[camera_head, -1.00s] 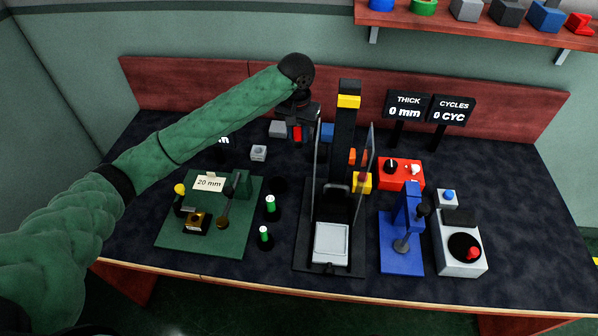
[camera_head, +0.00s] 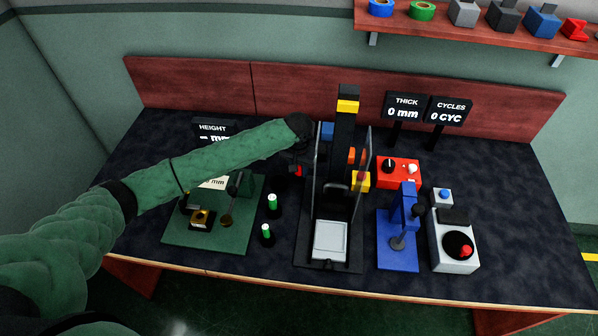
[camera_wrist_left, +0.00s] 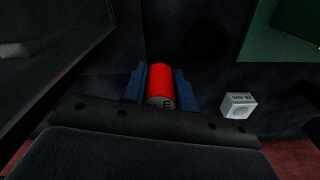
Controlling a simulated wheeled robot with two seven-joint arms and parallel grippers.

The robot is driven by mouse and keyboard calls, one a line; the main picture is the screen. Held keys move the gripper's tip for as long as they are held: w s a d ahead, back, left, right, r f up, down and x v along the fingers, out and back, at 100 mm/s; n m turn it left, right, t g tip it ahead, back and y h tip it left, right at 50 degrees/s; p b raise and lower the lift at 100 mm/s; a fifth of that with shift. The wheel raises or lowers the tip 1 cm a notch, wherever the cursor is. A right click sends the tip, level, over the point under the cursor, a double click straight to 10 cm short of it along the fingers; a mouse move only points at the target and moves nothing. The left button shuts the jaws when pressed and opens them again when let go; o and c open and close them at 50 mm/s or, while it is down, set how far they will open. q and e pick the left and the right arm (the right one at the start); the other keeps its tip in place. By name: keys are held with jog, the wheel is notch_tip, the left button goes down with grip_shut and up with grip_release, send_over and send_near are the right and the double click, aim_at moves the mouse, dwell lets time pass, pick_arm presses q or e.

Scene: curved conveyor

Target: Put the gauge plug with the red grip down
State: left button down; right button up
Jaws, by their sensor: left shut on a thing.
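The gauge plug with the red grip (camera_wrist_left: 159,80) is between the two blue fingers of my left gripper (camera_wrist_left: 160,92) in the left wrist view. The gripper is shut on it. In the head view only a small red part of the plug (camera_head: 298,170) shows below my left gripper (camera_head: 299,167), just left of the tall black press. The plug's lower end is hidden. A dark round shape (camera_wrist_left: 203,40) lies on the table ahead of the fingers in the wrist view; I cannot tell whether it is an empty holder. My right gripper is not in view.
Two green-topped plugs (camera_head: 272,203) (camera_head: 266,233) stand in black holders nearer the front edge. The green fixture plate (camera_head: 235,235) is to their left. The press (camera_head: 345,150) with its clear guard stands close on the right. A grey marked block (camera_wrist_left: 238,105) lies beside the gripper.

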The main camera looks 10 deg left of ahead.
pick_arm(q)
jog(key=shift+f, duration=1.1)
jog(key=c, duration=1.4)
grip_release()
jog(key=shift+f, duration=0.15)
